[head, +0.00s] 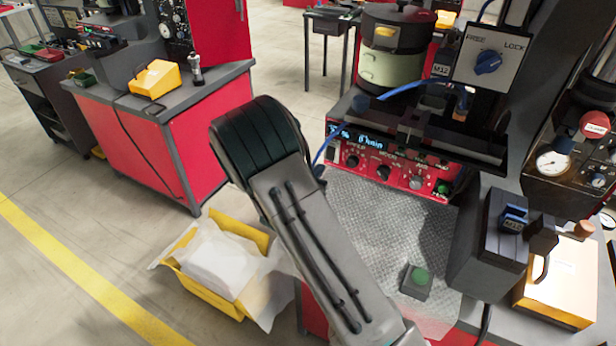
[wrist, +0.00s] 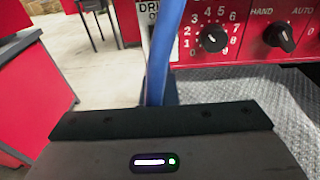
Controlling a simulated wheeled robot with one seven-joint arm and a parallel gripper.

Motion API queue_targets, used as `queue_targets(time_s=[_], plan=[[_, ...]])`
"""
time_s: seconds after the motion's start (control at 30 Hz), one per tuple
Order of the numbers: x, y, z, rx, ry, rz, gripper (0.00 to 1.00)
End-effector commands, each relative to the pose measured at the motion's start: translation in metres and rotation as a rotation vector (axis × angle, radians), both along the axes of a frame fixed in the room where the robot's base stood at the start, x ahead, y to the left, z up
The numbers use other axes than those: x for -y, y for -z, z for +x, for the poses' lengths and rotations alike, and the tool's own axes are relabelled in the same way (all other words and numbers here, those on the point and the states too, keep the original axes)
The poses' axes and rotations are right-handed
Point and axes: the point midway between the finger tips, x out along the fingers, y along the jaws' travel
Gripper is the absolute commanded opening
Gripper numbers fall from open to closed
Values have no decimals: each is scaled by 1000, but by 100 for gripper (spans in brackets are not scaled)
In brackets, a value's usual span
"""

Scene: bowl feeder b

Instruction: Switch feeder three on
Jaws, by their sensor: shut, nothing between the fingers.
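A red feeder control panel (head: 385,163) sits below a bowl feeder (head: 390,60) in the head view. Its lit display (head: 360,138) appears to read 0/min. In the wrist view a black numbered knob (wrist: 212,38) and a HAND/AUTO knob (wrist: 279,36) show on the panel. The HAND/AUTO pointer is tilted; its exact setting is unclear. My gripper (wrist: 163,118) is shut and empty, low in the wrist view, in front of the panel's left end. My arm hides it in the head view. I cannot tell which feeder is number three.
A blue hose (wrist: 164,50) rises just ahead of my gripper. A textured metal plate (head: 375,215) lies before the panel, with a green button box (head: 416,281) on it. A dark box (head: 488,250) stands at right. A FREE/LOCK switch plate (head: 505,57) hangs above.

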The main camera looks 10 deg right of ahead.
Motion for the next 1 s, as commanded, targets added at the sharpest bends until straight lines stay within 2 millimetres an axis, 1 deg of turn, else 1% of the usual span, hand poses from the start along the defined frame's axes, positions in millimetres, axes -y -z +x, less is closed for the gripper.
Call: queue_targets(time_s=[0.03,0.1,0.3,0.73,0.93,0.97,1.0], plan=[[7,-1,7,-1,3,-2,0],[13,0,16,-1,2,-2,0],[24,4,32,1,0,-1,0],[26,6,35,1,0,-1,0],[28,13,39,31,-1,-22,0],[28,8,38,29,-1,-21,0],[28,7,38,28,-1,-20,0]])
